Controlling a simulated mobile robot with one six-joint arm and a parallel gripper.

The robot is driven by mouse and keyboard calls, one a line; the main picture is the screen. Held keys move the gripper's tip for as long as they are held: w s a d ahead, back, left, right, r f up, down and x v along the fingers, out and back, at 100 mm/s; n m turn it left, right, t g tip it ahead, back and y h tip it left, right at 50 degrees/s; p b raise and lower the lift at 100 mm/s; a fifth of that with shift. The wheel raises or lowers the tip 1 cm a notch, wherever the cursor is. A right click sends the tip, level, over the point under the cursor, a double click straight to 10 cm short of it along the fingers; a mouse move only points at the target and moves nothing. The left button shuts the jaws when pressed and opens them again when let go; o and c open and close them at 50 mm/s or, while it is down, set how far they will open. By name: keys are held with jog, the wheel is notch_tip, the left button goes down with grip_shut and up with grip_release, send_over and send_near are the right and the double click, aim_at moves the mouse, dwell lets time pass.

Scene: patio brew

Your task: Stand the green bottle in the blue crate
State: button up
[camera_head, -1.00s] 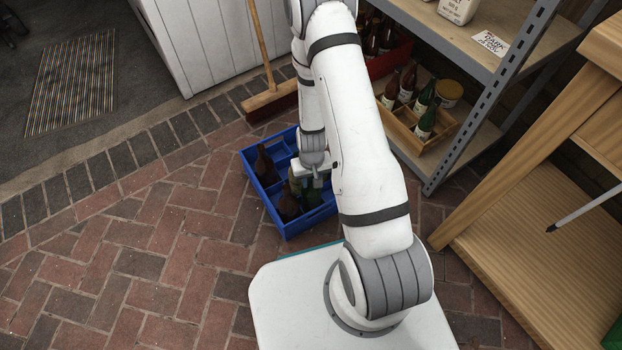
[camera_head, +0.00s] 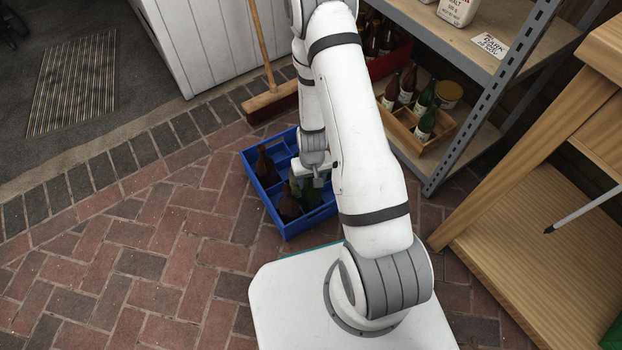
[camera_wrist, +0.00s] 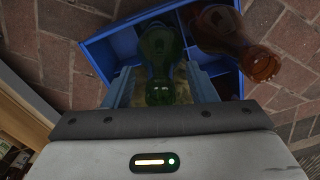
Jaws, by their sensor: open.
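The blue crate (camera_head: 316,220) stands on the brick paving, with dividers inside. The green bottle (camera_wrist: 158,48) stands in a crate compartment, its neck pointing up towards the wrist camera. In the head view the green bottle (camera_head: 311,195) is partly hidden under my wrist. My gripper (camera_wrist: 162,88) is open, with one finger on each side of the green bottle's neck. Whether either finger touches the glass I cannot tell. In the head view my gripper (camera_head: 311,178) is low over the crate's right side.
A brown bottle (camera_head: 289,207) stands beside the green one; it also shows in the wrist view (camera_wrist: 228,38). Another brown bottle (camera_head: 265,168) is at the crate's far left. A metal shelf (camera_head: 484,98) with a wooden caddy (camera_head: 446,138) of bottles stands right. A broom (camera_head: 270,100) leans behind.

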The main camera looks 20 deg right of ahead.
notch_tip(320, 180, up, 33)
jog(key=p, duration=1)
jog(key=s+r+t, duration=0.1)
jog(key=s+r, duration=1.2)
jog(key=r, duration=0.3)
jog(key=shift+s+a, duration=0.2)
jog(key=shift+s, duration=0.1)
